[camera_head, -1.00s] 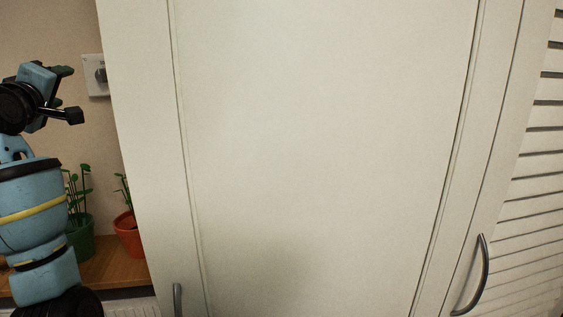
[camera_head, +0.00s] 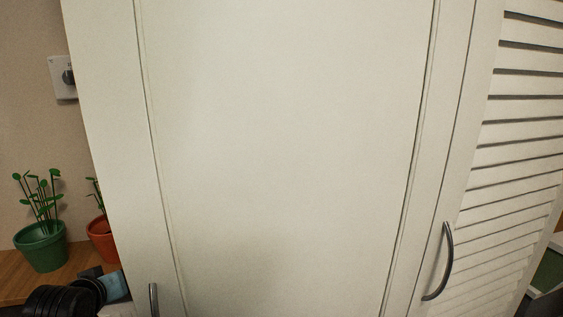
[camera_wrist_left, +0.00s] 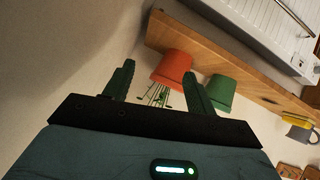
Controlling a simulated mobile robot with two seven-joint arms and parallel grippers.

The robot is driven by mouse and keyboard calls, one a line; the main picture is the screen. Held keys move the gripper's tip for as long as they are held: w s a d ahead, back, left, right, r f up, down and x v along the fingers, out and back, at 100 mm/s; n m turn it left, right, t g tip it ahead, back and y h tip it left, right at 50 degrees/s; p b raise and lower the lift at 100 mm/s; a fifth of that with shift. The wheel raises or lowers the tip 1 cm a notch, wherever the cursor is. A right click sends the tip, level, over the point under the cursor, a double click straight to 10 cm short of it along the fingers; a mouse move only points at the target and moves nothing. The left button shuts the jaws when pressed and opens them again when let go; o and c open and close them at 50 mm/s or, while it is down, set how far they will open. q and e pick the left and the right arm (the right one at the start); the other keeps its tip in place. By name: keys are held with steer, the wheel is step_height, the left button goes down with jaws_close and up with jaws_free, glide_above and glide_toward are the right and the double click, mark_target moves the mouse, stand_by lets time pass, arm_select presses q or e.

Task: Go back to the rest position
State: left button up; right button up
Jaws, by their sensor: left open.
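My left gripper (camera_wrist_left: 158,69) shows in the left wrist view with its two dark fingers apart and nothing held between them. In that view, a red pot and a green pot appear beyond the fingers, tilted upside down. In the head view, only a black and light blue part of my left arm shows at the bottom left corner; the gripper itself cannot be made out there. My right gripper is in neither view.
A tall white cabinet (camera_head: 290,140) with handles fills most of the head view; its louvred door (camera_head: 520,160) is at right. At left, a green pot (camera_head: 42,246) and a red pot (camera_head: 101,240) stand on a wooden shelf (camera_head: 15,275). A white radiator (camera_wrist_left: 250,25) shows in the wrist view.

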arm_select(q)
steer(key=s+d+f+m+g+h, duration=0.15)
steer(key=s+d+f, duration=0.25)
steer(key=s+f, duration=0.45)
steer(key=s+d+f+m+g, duration=0.3)
steer(key=s+d+f, duration=0.1)
steer(key=s+f, duration=0.45)
steer(key=s+d+f+m+g+h, duration=0.1)
steer(key=s+d+f+g, duration=0.15)
steer(key=s, duration=0.65)
steer(key=s+d+f+m+g, duration=0.2)
steer(key=s+d+f, duration=0.1)
steer(key=s, duration=0.6)
steer(key=w+d+f+t+h, duration=0.2)
steer(key=w+f+t, duration=0.3)
steer(key=f+t, duration=0.2)
steer(key=shift+w+d+f, duration=0.15)
steer(key=shift+w+f, duration=0.2)
steer(key=shift+f, duration=1)
steer(key=shift+w, duration=0.1)
